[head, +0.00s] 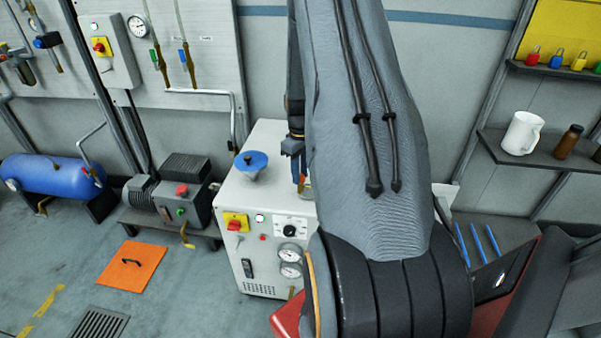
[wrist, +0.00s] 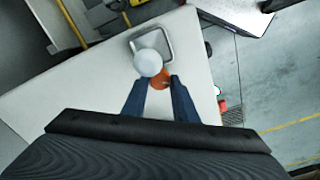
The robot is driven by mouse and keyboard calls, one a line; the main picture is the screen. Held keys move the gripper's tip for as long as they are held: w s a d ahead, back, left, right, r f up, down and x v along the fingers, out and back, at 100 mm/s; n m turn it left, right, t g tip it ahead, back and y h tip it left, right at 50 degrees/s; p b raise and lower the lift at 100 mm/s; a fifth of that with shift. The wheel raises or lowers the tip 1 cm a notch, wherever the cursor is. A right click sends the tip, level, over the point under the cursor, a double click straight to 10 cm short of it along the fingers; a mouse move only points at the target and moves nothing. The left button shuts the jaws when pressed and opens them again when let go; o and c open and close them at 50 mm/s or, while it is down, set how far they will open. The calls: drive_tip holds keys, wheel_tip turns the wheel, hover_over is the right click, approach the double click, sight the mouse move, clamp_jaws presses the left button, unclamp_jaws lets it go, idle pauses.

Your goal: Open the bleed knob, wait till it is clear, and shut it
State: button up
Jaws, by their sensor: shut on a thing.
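The orange-red bleed knob (wrist: 160,80) shows between my fingertips in the wrist view. My gripper (wrist: 159,84) is shut on it, one dark blue finger on each side. A pale round dome (wrist: 148,62) stands right beside the knob, inside a grey rectangular rim (wrist: 139,41) on the white top. I cannot tell whether the knob is turned open, and no fluid can be made out. In the head view my gripper (head: 298,172) points down over the top of the white cabinet (head: 265,195), partly hidden by my arm.
A blue-topped funnel (head: 251,163) stands on the cabinet, left of my gripper. The cabinet front carries a red switch (head: 235,225) and gauges (head: 290,254). A pump (head: 170,190) and blue tank (head: 52,178) are at left. A shelf (head: 535,155) holds a mug at right.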

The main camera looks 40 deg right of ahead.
drive_tip(key=shift+w+r, duration=0.1)
drive_tip(key=shift+w, duration=0.05)
drive_tip(key=o, duration=1.1)
drive_tip(key=shift+c, duration=0.2)
drive_tip(key=shift+r+b, duration=0.95)
drive_tip(key=shift+r, duration=2.9)
